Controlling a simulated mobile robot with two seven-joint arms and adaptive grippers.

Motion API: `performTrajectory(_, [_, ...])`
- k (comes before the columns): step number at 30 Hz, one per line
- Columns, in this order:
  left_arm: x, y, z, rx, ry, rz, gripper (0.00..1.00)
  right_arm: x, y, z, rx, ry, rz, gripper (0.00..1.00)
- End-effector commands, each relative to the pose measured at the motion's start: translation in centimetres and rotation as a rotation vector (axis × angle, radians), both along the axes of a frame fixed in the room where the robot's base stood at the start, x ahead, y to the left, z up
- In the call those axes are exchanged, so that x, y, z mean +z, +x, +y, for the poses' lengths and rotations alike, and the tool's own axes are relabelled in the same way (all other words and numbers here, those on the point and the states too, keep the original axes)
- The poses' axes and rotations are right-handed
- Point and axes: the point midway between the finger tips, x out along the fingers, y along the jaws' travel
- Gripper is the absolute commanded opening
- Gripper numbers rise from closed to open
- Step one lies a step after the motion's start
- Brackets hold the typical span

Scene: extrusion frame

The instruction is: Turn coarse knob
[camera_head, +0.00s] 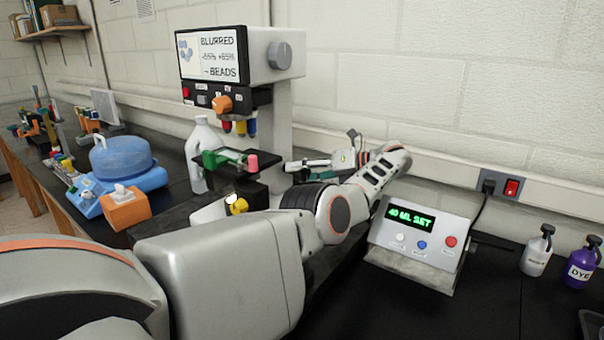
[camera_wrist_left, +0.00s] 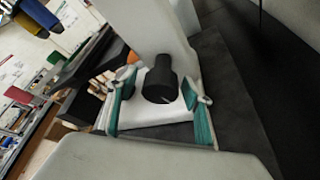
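The microscope (camera_head: 275,105) stands at the back, with a screen reading "BLURRED" and "BEADS" on its head. A black stepped knob (camera_wrist_left: 160,78), which looks like the coarse knob, sticks out of its white side in the left wrist view. My left gripper (camera_wrist_left: 160,92) is open, its teal-padded fingers on either side of this knob with gaps visible. I cannot tell how deep the knob sits between them. In the head view my left gripper (camera_head: 296,166) points left at the microscope column, and the knob is hidden there. My right gripper is not in view.
Dye bottles (camera_head: 580,264) stand at the far right. A white jug (camera_head: 203,150), a tissue box (camera_head: 125,207) and a blue bath (camera_head: 122,162) stand left.

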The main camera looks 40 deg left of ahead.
Motion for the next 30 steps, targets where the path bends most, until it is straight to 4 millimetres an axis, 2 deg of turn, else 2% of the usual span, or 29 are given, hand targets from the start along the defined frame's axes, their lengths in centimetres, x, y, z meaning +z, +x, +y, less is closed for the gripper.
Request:
performTrajectory(8, [0.7,0.0,-0.1,0.000,0.000,-0.001,0.51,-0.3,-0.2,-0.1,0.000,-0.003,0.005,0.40])
performTrajectory(21, [8.4,0.0,0.0,0.001,0.002,0.000,0.51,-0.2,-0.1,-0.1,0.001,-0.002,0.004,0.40])
performTrajectory(25, [9.5,0.0,0.0,0.001,0.001,0.000,0.51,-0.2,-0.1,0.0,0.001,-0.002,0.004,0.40])
performTrajectory(30, [10.1,0.0,0.0,0.001,0.001,0.000,0.51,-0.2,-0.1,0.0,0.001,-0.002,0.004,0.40])
